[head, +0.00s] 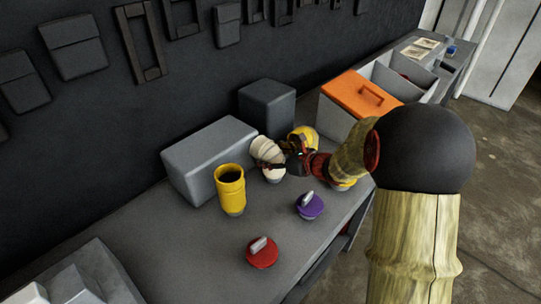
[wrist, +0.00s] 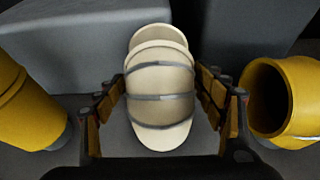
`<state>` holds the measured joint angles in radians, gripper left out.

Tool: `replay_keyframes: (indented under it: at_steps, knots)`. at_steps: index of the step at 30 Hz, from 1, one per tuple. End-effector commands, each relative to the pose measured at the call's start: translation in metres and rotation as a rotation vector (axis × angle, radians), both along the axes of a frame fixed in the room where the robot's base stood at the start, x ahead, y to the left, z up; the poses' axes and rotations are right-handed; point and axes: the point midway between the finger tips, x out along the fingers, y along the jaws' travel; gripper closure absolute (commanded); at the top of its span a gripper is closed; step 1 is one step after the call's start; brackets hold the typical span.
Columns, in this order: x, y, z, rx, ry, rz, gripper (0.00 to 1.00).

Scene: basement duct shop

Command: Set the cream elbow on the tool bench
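The cream elbow (head: 267,154), a ribbed curved duct piece with grey bands, stands on the grey bench (head: 190,246) in front of the grey boxes. In the wrist view the cream elbow (wrist: 160,95) lies between the fingers of my gripper (wrist: 162,100). The fingers are spread on both sides of it, with narrow gaps showing, so the gripper looks open around it. In the head view my gripper (head: 280,163) reaches in from the right. Part of the elbow's lower side is hidden behind a finger there.
A yellow straight duct (head: 231,190) stands left of the elbow, and a yellow elbow (wrist: 285,100) close on its right. A purple-topped piece (head: 309,206) and a red-topped piece (head: 262,253) sit nearer the front. Grey boxes (head: 208,158) and an orange-lidded bin (head: 362,93) stand behind.

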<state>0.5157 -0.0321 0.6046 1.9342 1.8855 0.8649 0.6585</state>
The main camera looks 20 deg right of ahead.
Motion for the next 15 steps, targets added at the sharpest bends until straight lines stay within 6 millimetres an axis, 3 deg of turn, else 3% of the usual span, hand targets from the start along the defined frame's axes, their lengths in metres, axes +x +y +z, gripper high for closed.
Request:
replay_keyframes:
  at_steps: [15]
  knots:
    - [-0.0021, -0.0013, 0.0057, 0.0, 0.0, -0.001, 0.23]
